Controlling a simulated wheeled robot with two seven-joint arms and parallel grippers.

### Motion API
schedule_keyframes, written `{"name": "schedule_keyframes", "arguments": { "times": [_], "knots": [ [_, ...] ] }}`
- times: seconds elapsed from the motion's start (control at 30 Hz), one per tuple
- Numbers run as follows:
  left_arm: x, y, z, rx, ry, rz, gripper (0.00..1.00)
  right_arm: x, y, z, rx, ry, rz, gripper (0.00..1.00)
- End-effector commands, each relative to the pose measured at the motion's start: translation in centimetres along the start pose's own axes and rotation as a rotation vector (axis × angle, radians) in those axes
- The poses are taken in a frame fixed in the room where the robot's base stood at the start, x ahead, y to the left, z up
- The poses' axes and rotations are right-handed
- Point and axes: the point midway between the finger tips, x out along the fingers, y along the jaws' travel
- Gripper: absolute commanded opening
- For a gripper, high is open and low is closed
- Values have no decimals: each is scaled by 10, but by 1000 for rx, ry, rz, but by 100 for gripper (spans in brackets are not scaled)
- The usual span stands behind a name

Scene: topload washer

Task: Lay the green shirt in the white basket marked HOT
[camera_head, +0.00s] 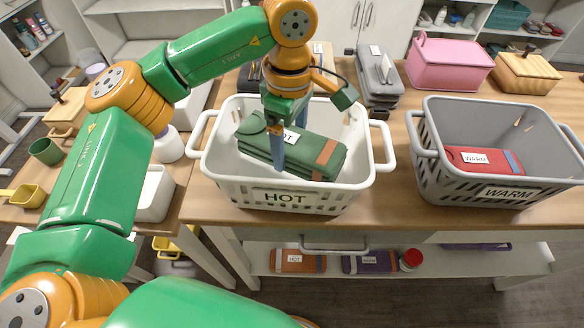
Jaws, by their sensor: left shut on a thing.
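The green shirt (318,156) is a folded dark green bundle with a brown stripe and a white label partly hidden by my gripper. It is inside the white basket (340,196) marked HOT, on the wooden table. I cannot tell whether it rests on the basket's floor. My left gripper (277,150) reaches down into the basket from above and is shut on the green shirt at its left part. My right gripper is not in view.
A grey basket (430,170) marked WARM stands to the right with a red folded garment (480,158) in it. A pink box (450,68) and a wooden box (524,72) stand behind. Folded garments lie on the shelf below. Bare tabletop separates the baskets.

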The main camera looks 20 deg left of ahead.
Motion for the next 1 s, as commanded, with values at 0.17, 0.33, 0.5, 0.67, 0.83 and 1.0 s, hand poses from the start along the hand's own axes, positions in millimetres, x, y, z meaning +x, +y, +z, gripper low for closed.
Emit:
{"name": "schedule_keyframes", "arguments": {
  "times": [0.17, 0.33, 0.5, 0.67, 0.83, 1.0],
  "knots": [
    [32, -1, 0, 1, 0, -5, 19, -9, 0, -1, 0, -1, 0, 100],
    [60, -1, 0, 1, -1, -2, 19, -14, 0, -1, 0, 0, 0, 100],
    [62, 0, 0, 1, -1, 1, 19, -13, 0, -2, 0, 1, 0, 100],
    [66, 0, 0, 1, -1, 1, 19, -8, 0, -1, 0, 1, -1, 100],
    [65, 0, 0, 1, -1, 0, 100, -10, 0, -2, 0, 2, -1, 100],
    [62, 0, 0, 1, -1, 0, 100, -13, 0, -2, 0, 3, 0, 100]
  ]
}}
